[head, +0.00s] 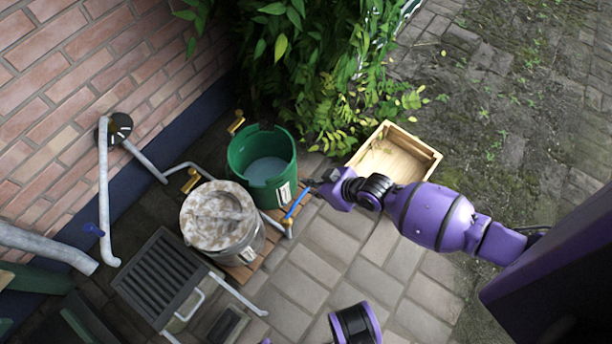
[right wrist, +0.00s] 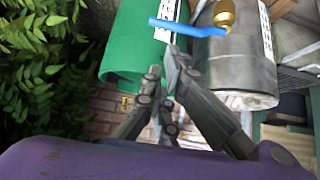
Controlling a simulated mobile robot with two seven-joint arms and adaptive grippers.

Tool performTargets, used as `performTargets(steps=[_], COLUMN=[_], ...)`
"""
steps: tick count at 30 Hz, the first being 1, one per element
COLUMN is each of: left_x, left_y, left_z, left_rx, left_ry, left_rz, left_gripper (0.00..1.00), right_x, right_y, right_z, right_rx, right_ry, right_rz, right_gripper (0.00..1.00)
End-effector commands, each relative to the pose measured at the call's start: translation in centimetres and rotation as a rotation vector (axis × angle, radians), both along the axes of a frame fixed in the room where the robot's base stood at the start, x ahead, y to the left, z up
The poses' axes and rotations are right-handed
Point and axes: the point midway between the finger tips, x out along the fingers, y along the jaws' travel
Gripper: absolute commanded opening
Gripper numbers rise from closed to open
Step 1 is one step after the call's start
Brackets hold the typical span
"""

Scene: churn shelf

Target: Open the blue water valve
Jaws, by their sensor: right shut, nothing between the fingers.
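The blue valve lever (head: 297,203) shows in the head view, slanting beside the green tub and the metal container. In the right wrist view the blue lever (right wrist: 188,28) lies across the gap between tub and container, joined to a brass body (right wrist: 224,14). My right gripper (head: 313,183) is just to the right of the lever in the head view. In the right wrist view its fingers (right wrist: 165,72) are shut and empty, close to the lever; I cannot tell whether they touch it.
The green tub (head: 262,170) and the metal container (head: 220,218) stand on a wooden base. A wooden crate (head: 395,152) lies behind my right arm, near leafy plants (head: 290,60).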

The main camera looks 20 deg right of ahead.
Motion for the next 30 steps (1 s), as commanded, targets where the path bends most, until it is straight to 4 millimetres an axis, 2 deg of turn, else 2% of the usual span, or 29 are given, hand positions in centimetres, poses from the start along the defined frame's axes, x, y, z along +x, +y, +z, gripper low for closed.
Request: performTargets(steps=[7, 13, 19, 30], left_x=[0.2, 0.0, -0.2, -0.4], left_y=[0.0, 0.2, 0.2, 0.1], left_z=[-2.1, -3.5, -4.0, -3.9], left_rx=[0.002, 0.005, 0.004, 0.002], left_ry=[0.005, 0.016, 0.021, 0.023], left_rz=[-0.011, -0.019, -0.018, -0.012], left_gripper=[0.4, 0.4, 0.4, 0.4], right_x=[2.5, 4.2, 4.9, 5.0], right_y=[1.8, 2.9, 3.4, 3.4], right_z=[-3.8, -5.9, -6.6, -6.5], right_rx=[0.0, 0.0, 0.0, -0.001], right_ry=[0.003, 0.003, 0.001, 0.001], right_rz=[0.0, 0.0, 0.001, -0.001], right_gripper=[0.0, 0.0, 0.0, 0.0])
